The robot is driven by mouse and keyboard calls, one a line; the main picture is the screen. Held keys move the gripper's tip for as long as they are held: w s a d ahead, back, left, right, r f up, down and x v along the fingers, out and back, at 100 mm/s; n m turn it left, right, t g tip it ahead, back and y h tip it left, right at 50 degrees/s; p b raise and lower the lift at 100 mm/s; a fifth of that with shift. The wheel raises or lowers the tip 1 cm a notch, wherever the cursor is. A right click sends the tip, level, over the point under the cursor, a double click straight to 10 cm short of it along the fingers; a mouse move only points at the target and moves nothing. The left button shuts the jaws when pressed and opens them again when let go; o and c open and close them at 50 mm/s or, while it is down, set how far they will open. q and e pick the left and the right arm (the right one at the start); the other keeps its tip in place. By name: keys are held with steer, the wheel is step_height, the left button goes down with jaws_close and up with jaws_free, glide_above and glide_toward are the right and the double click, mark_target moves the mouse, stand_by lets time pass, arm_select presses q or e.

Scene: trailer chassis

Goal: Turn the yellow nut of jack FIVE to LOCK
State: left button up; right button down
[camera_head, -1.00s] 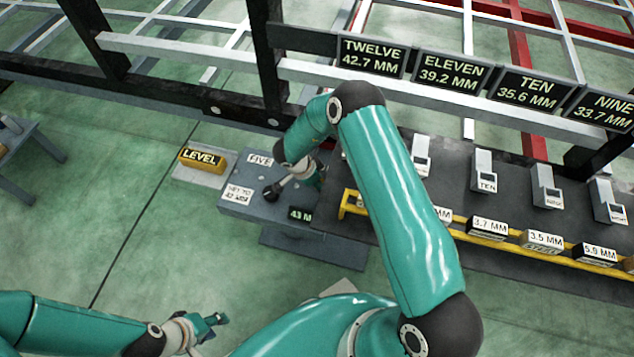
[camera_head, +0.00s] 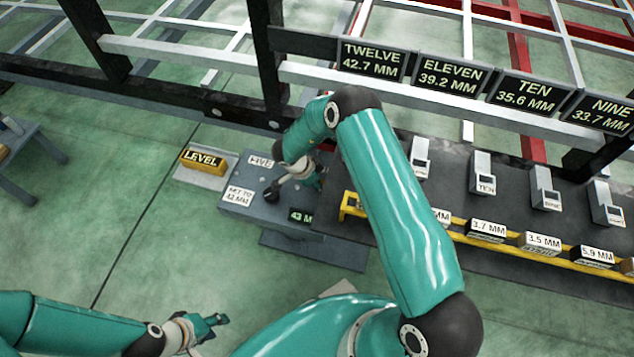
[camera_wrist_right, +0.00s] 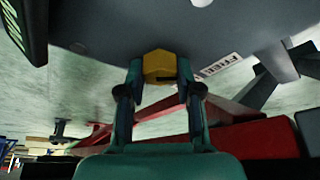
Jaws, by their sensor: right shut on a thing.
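The yellow nut (camera_wrist_right: 158,66) shows in the right wrist view between the fingers of my right gripper (camera_wrist_right: 158,85), which is shut on it. In the head view my right gripper (camera_head: 312,178) is at the grey block of jack FIVE (camera_head: 238,178), mostly hidden by my own arm, and the nut is hidden there. The block carries a FIVE label, a "SET TO 42 MM" label and a dark display whose visible part reads "43 M". A white FREE label (camera_wrist_right: 218,65) appears upside down beside the nut. My left gripper (camera_head: 215,322) hangs empty at the lower left; its finger gap is unclear.
A yellow LEVEL block (camera_head: 203,160) lies on a pale plate left of the jack. Several small grey jacks and a yellow rail (camera_head: 500,237) with readout blocks stand to the right. Chassis beams (camera_head: 190,52) with hanging signs run behind.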

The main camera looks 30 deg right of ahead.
steer(key=shift+d+m+g+p, duration=0.1)
steer(key=shift+m+g+p, duration=0.4)
steer(key=shift+m, duration=0.7)
steer(key=m+g, duration=0.1)
steer(key=m, duration=0.1)
steer(key=shift+d+f+m+y, duration=0.1)
steer(key=shift+m+y, duration=0.2)
steer(key=shift+m, duration=0.1)
steer(key=m+g+y+b, duration=0.1)
steer(key=m, duration=0.3)
steer(key=shift+b, duration=0.35)
steer(key=m+y, duration=0.1)
steer(key=m, duration=0.1)
steer(key=m+y+b, duration=0.1)
steer(key=m, duration=0.1)
steer(key=shift+d+m+g, duration=0.15)
steer(key=shift+m+g, duration=0.15)
steer(key=shift+g, duration=0.1)
steer(key=shift+s, duration=0.1)
steer(key=c, duration=0.8)
jaws_free()
steer(key=shift+w, duration=0.2)
